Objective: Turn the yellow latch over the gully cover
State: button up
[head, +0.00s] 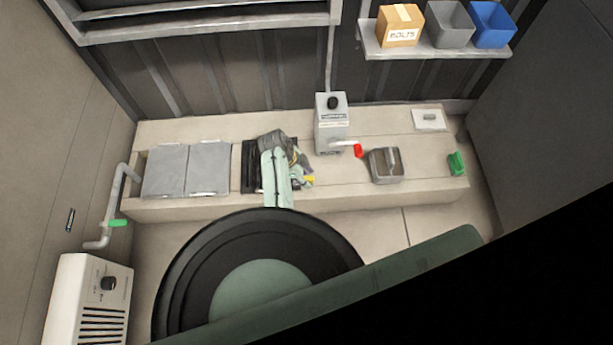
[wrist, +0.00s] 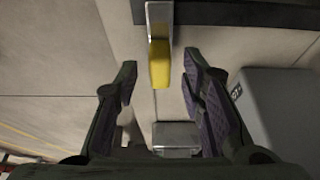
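The yellow latch (head: 309,180) shows as a small yellow piece beside my gripper in the head view. In the wrist view the yellow latch (wrist: 160,64) extends from a metal plate at the edge of a dark cover. The dark slatted gully cover (head: 249,168) lies in the bench top, partly hidden by my arm. My gripper (head: 297,166) is over its right edge. In the wrist view my gripper (wrist: 160,70) is open, with one finger on each side of the latch and visible gaps on both sides. It holds nothing.
A grey box (head: 331,125) with a red-tipped lever (head: 358,150) stands close behind my gripper. A metal box (head: 386,165) with a handle sits to the right. Two grey lids (head: 187,169) lie left of the cover. A shelf (head: 435,51) with bins hangs above.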

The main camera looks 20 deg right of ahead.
jog(key=v, duration=1.1)
jog(key=shift+r, duration=0.2)
